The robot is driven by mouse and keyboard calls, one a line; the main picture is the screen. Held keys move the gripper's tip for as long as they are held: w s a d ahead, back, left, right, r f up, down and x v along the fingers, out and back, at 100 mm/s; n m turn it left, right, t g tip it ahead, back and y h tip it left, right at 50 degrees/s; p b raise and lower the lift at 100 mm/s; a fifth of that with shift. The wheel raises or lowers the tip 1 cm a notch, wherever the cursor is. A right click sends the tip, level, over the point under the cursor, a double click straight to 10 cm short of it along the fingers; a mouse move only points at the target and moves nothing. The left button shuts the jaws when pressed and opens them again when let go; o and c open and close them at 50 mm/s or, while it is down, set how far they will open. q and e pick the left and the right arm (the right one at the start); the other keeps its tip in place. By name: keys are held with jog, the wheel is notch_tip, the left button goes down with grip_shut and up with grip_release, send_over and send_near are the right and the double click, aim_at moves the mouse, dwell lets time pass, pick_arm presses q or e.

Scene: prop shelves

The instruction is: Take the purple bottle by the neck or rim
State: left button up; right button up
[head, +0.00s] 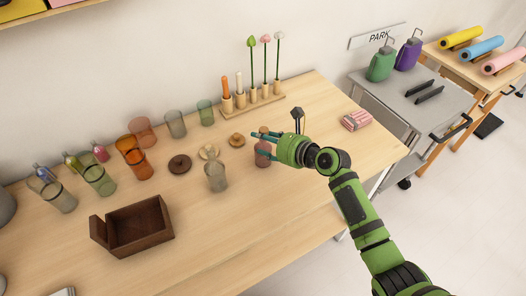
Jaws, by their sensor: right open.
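A mauve, purplish see-through bottle (263,156) stands on the wooden table, just in front of the middle of the back row. My right gripper (259,142) reaches in from the right, with its teal fingers apart at the bottle's upper part. The fingers and hand hide the bottle's neck and rim, and I cannot tell whether they touch it. The right gripper is open and holds nothing that I can see. My left gripper is not in view.
A clear grey bottle (216,178) stands close left of the mauve one. Wooden lids (237,140) and a peg rack with flowers (253,106) are behind. A brown open box (133,228) sits front left. A purple jug (408,54) stands on the grey cart (400,92).

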jog(key=shift+s, duration=0.1)
grip_shut()
dwell(0.3)
